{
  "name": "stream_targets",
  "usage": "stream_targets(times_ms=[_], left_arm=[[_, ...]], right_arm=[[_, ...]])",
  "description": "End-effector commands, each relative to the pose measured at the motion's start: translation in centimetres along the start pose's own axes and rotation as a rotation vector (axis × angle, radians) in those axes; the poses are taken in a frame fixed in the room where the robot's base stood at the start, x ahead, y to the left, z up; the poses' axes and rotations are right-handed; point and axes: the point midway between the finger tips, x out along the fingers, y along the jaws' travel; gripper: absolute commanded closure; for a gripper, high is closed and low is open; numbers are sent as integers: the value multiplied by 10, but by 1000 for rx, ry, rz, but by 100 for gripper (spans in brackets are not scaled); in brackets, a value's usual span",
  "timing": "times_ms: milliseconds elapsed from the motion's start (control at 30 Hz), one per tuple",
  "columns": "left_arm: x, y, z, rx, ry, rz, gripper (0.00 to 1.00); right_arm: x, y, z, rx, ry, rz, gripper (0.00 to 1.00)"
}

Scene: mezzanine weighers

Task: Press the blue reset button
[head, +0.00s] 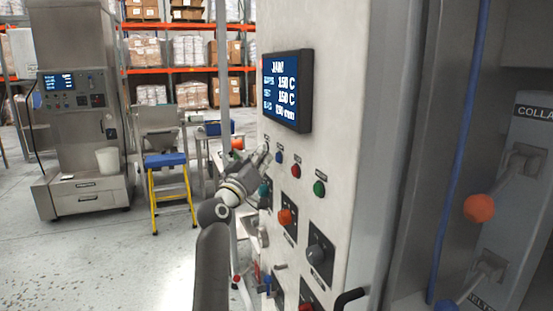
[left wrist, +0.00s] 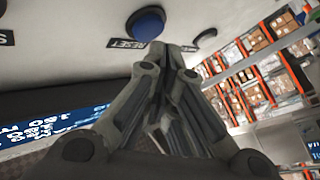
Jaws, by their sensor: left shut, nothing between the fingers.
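The blue reset button (head: 279,157) sits on the pale machine panel, below the display (head: 288,91) that reads JAM. In the left wrist view the blue button (left wrist: 146,22) is large at the top, above a RESET label (left wrist: 128,44) seen upside down. My left gripper (head: 264,152) is shut and empty, its tips by the panel just left of the blue button. In the left wrist view its fingertips (left wrist: 166,48) are just below and right of the button. I cannot tell whether they touch the panel. My right gripper is not in view.
A red button (head: 296,170) and a green button (head: 319,188) follow to the right of the blue one. An orange knob (head: 286,217) and a black knob (head: 316,254) stick out below.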

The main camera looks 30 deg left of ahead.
Motion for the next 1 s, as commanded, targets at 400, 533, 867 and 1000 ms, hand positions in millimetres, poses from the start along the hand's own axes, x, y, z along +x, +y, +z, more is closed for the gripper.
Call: stream_targets(times_ms=[400, 533, 867, 1000], left_arm=[[3, 2, 2, 0, 0, 0, 100], [3, 3, 2, 0, 0, 0, 100], [6, 5, 4, 0, 0, 0, 100], [7, 6, 5, 0, 0, 0, 100]], right_arm=[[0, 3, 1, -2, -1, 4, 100], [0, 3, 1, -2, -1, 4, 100], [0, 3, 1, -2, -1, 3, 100], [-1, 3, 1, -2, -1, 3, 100]])
